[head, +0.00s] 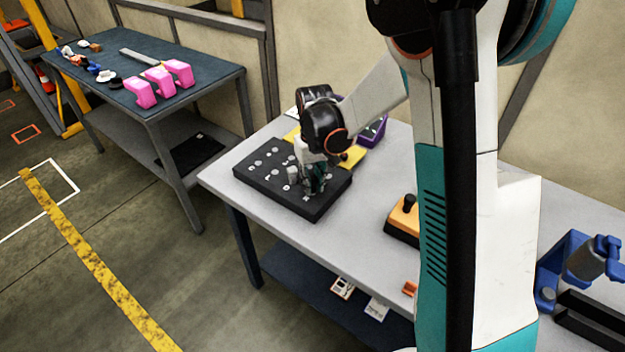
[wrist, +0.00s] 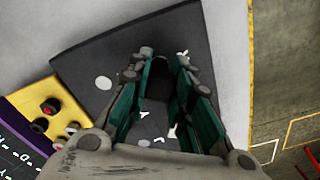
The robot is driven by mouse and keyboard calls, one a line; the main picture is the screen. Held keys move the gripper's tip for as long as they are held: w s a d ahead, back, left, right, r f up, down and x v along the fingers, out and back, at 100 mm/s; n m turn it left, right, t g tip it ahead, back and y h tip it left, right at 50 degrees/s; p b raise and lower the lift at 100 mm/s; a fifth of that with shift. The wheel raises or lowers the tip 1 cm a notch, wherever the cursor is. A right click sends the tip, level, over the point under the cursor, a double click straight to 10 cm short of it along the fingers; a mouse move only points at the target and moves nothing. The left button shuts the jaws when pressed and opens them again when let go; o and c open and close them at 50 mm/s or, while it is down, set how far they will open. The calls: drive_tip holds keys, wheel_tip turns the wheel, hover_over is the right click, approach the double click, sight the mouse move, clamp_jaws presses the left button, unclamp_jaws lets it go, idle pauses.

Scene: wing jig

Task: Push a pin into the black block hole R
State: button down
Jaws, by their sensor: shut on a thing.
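The black block (head: 262,172) lies on the grey table, with several pale round spots and white letter marks on top. It fills the middle of the wrist view (wrist: 110,62). My gripper (head: 316,186) is low over the block's front right part, pointing down. In the wrist view its green-lined fingers (wrist: 166,88) stand a little apart, closed around a dark, narrow thing that looks like a pin (wrist: 158,84). The pin's lower end is hidden, so I cannot tell whether it is in a hole. I cannot make out which letter is hole R.
A yellow box (wrist: 58,112) with red and black knobs stands beside the block. A purple bin (head: 374,132) is behind my gripper. An orange box with a black knob (head: 405,216) is to the right. Pink parts (head: 158,82) lie on another table at left.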

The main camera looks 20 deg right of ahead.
drive_tip(key=shift+f, duration=0.3)
drive_tip(key=c, duration=1.3)
unclamp_jaws()
drive_tip(key=shift+c, duration=0.2)
drive_tip(key=shift+r, duration=0.1)
wheel_tip(320, 180, up, 12)
drive_tip(key=shift+d, duration=0.15)
